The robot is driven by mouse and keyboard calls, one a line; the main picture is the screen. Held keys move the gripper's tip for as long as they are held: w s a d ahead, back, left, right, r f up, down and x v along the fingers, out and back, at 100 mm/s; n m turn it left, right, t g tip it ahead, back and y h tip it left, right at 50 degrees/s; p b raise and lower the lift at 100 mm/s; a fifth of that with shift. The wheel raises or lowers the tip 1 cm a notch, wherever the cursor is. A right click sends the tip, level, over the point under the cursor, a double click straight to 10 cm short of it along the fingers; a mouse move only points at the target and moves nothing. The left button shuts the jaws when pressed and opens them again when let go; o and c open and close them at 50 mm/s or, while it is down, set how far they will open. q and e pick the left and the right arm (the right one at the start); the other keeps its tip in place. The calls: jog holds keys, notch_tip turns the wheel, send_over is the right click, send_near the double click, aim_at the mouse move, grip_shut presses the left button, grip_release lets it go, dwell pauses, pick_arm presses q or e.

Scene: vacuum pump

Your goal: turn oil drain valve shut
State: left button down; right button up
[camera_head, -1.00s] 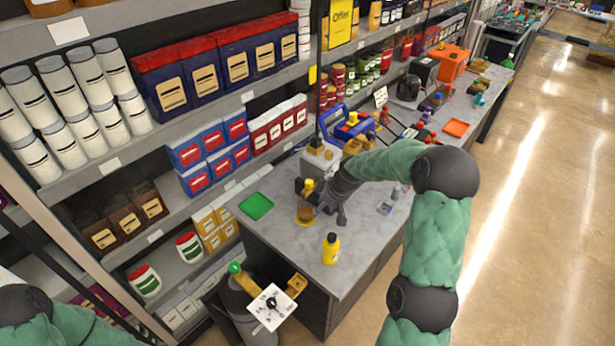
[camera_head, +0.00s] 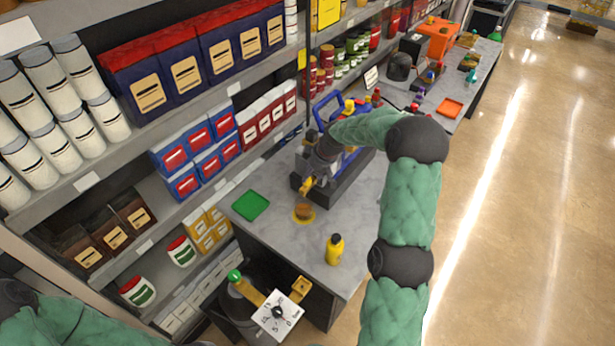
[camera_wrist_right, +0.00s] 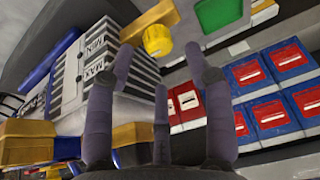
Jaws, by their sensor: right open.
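The vacuum pump (camera_head: 351,166) stands on the grey bench, with a blue handle on top, partly hidden by my right arm. A yellow knob (camera_head: 306,185), probably the oil drain valve, sticks out at its near end. It also shows in the right wrist view (camera_wrist_right: 157,40). There the pump's side with MAX and MIN marks (camera_wrist_right: 92,68) is at left. My right gripper (camera_head: 320,160) is at the pump, close to the yellow knob. In the right wrist view its fingers (camera_wrist_right: 160,75) are spread and empty, below the knob in the picture. My left gripper is out of view.
A round brown dish (camera_head: 304,211) lies in front of the yellow knob. A green tray (camera_head: 250,205) and a yellow bottle (camera_head: 335,251) are also on the bench. Shelves of boxes line the left. A gauge panel (camera_head: 278,315) stands below the bench's near end.

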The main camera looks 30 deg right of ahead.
jog(key=shift+x, duration=2.2)
grip_shut()
